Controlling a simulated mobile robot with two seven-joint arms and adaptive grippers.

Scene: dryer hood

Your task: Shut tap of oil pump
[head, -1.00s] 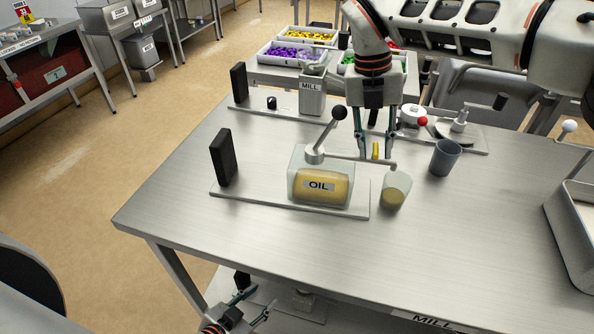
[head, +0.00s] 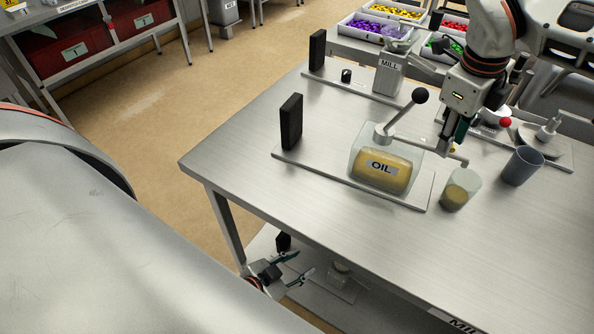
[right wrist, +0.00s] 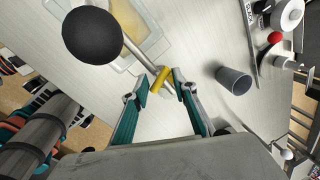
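The oil pump (head: 385,170) is a clear tank of yellow oil labelled OIL, with a black-knobbed lever (head: 420,96) and a thin spout (head: 436,152). Its small yellow tap (head: 452,149) sits on the spout. In the right wrist view the tap (right wrist: 161,77) lies at the tips of my right gripper (right wrist: 166,82), whose fingers are apart on either side of it. I cannot tell whether they touch it. In the head view my right gripper (head: 455,136) points down at the tap. My left gripper (head: 296,268) is open and empty, low beside the table.
A clear cup (head: 460,189) with some oil stands under the spout end. A grey cup (head: 522,166) stands right of it. A black block (head: 291,121) is at the pump base's left end. The mill (head: 389,74) stands behind. The table (head: 240,165) is clear at front left.

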